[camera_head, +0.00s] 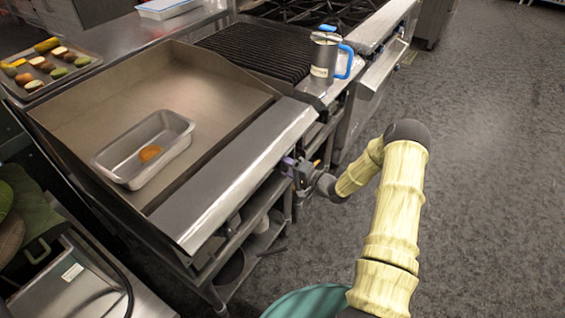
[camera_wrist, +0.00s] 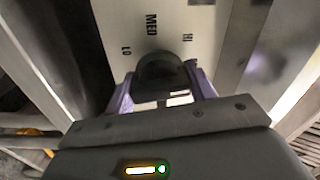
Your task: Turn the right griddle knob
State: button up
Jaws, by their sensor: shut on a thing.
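The griddle (camera_head: 225,92) stands in the left half of the head view, with a flat cooking plate and a steel front ledge. My gripper (camera_head: 291,165) is at the front panel below that ledge, near its right end. In the wrist view the dark round knob (camera_wrist: 162,72) sits between the two purple fingers of my gripper (camera_wrist: 160,92), which are shut on it from both sides. The panel (camera_wrist: 175,22) around the knob carries the marks LO, MED and HI. The knob's pointer cannot be made out. In the head view the knob is hidden behind my gripper.
A metal loaf pan (camera_head: 118,170) with an orange-brown piece of food (camera_head: 149,153) is on the griddle plate. A grey tumbler with a blue handle (camera_head: 324,60) stands beside the grill grate (camera_head: 262,50). A vegetable tray (camera_head: 82,68) lies at the left. The floor (camera_head: 480,150) at right is clear.

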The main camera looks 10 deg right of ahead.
jog(key=shift+d+m, duration=0.15)
jog(key=shift+m, duration=0.95)
jog(key=o, duration=1)
jog(key=v, duration=1.7)
jog(key=shift+s+d, duration=0.1)
jog(key=shift+s, duration=0.05)
